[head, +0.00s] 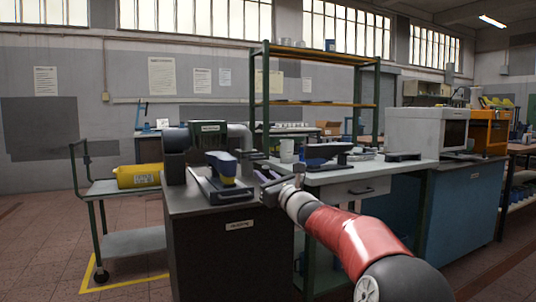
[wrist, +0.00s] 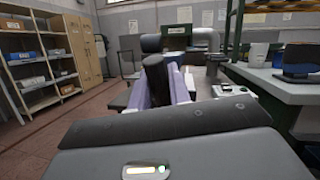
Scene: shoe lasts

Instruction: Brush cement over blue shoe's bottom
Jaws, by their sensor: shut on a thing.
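A blue shoe (head: 222,162) with a yellow part below it sits on a dark stand (head: 222,190) on the dark cabinet at left. My gripper (head: 265,180) is just right of it, at about the height of the stand. In the wrist view my gripper (wrist: 160,82) has its lavender fingers shut on a dark, round-ended handle (wrist: 155,75), which looks like the brush. Its bristles are not clear in either view. A pale cup (head: 286,151) stands on the bench behind my gripper; it also shows in the wrist view (wrist: 258,53). I cannot see whether cement is on the sole.
A second dark blue shoe (head: 322,151) is on the pale bench (head: 375,173) to the right. A grey machine (head: 175,145) stands behind the stand at left. A green shelf rack (head: 315,103) rises behind. A trolley with a yellow bundle (head: 138,176) is at far left.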

